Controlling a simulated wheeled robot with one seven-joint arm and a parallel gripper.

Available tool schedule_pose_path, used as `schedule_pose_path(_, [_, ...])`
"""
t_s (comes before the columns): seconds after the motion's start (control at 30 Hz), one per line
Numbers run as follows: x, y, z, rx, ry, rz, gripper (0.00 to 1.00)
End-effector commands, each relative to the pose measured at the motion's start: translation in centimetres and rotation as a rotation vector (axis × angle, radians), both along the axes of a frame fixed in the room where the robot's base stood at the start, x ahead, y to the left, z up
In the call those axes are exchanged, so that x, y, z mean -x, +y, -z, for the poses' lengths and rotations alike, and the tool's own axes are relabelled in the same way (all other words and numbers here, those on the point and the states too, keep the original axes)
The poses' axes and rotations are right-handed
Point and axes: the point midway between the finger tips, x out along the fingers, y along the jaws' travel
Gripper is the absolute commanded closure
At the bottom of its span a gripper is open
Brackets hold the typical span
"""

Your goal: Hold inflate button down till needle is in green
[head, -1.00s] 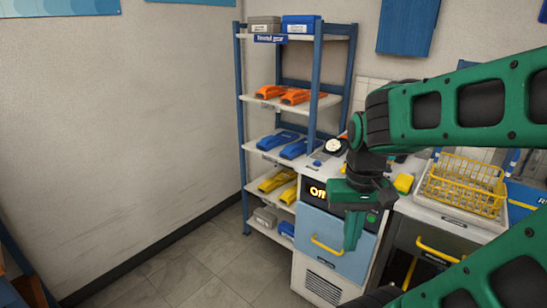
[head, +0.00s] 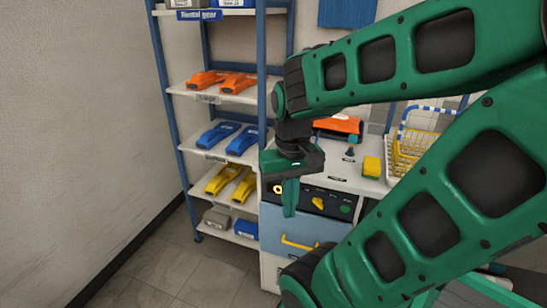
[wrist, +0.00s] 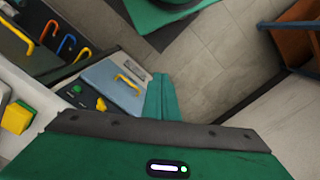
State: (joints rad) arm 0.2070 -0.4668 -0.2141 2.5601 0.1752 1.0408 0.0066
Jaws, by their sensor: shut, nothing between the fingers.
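My gripper (head: 290,198) is shut and empty, pointing down in front of the bench's front panel. It also shows in the wrist view (wrist: 160,95), over the floor side of the bench. The dark front panel (head: 331,206) carries a yellow knob (head: 318,202) and a green button (head: 345,210); the wrist view shows the green button (wrist: 76,89) and yellow knob (wrist: 100,104) left of my fingers. I cannot read which control is the inflate button. The gauge and its needle do not show now; my arm covers part of the bench top.
A blue drawer (head: 295,235) with a yellow handle is below the panel. An orange item (head: 340,127), a yellow sponge (head: 371,167) and a wire basket (head: 407,150) are on the bench. A shelf rack (head: 221,153) stands left. Floor is clear in front.

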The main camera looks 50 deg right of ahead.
Motion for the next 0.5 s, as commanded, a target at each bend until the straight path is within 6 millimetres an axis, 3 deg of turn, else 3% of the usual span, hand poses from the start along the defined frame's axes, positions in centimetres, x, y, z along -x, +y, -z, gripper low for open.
schedule_pose_path(0.17, [0.8,-0.1,-0.5,0.001,-0.019,0.002,1.00])
schedule_pose_path(0.23, [0.0,-0.6,-0.7,0.005,-0.036,0.006,1.00])
schedule_pose_path(0.37, [-3.8,-2.4,-1.0,0.015,-0.100,0.021,1.00])
schedule_pose_path(0.5, [-9.5,-5.7,-1.3,0.017,-0.219,0.046,1.00])
